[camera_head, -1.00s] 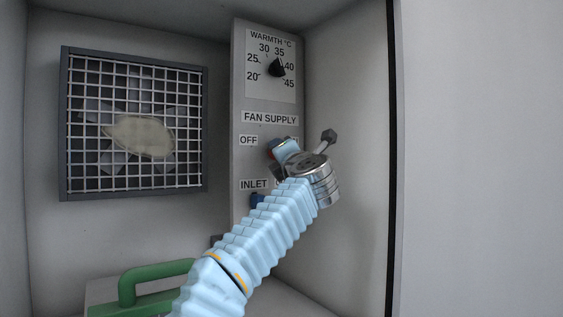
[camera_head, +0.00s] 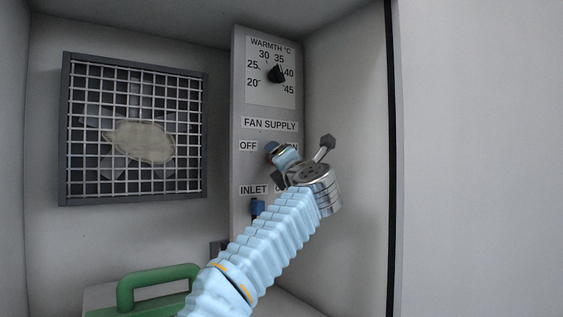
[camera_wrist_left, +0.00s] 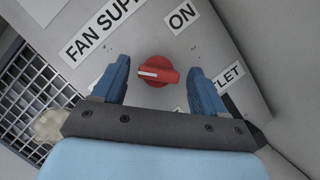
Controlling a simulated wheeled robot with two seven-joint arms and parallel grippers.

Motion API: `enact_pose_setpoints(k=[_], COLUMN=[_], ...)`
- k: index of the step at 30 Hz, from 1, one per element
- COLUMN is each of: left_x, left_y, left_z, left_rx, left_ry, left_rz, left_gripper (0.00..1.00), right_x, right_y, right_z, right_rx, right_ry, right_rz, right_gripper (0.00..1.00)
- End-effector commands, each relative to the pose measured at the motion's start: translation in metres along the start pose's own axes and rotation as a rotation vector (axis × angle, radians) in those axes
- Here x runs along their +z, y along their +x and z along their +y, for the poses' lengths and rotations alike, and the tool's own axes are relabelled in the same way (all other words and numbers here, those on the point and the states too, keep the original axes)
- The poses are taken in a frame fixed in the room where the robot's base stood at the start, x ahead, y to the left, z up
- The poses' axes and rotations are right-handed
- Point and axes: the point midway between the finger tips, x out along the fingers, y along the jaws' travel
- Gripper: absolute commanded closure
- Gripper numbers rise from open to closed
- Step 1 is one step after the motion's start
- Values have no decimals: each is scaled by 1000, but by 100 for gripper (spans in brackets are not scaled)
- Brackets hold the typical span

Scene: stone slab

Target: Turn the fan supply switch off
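The fan supply switch (camera_wrist_left: 158,72) is a red rotary knob on the grey panel (camera_head: 240,110), under the FAN SUPPLY label (camera_head: 270,125). Its white mark points left in the left wrist view, away from the ON label (camera_wrist_left: 183,15). My right gripper is not in view.
A black warmth dial (camera_head: 277,74) sits above the switch. A blue control (camera_head: 257,207) by the INLET label (camera_head: 253,190) is close below my gripper. A fan grille (camera_head: 64,130) is at left, a green handle (camera_head: 150,277) below. The side wall (camera_head: 350,120) stands at right.

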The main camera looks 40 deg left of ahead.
Motion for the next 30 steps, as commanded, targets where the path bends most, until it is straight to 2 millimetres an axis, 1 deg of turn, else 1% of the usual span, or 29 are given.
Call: enact_pose_setpoints(k=[6, 8, 10, 14, 16, 18, 22, 24, 27, 30], left_x=[0, 0, 0, -2, -2, -2, -1, -1, 0, 0], left_y=[-1, -5, -14, -42, -60, -78, -107, -118, -131, -137], left_z=[1, 0, -1, -3, -3, -2, -2, -2, -1, 0], left_rx=[1, 1, -1, -1, 0, -1, 0, -1, -1, 0], left_ry=[0, -1, -1, -1, -1, -2, -1, 0, 0, 0], left_rz=[-1, -1, -3, -5, -6, -5, -5, -4, -2, -2], left_gripper=[28, 28, 28, 28, 28, 28, 28, 28, 28, 28], right_x=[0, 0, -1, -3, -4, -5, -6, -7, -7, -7], right_y=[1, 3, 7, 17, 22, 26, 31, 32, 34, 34], right_z=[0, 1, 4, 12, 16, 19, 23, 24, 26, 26], right_rx=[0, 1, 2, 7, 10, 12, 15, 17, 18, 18], right_ry=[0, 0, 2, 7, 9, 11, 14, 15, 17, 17], right_rz=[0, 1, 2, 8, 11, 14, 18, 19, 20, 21], right_gripper=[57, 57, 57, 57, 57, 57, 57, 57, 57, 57])
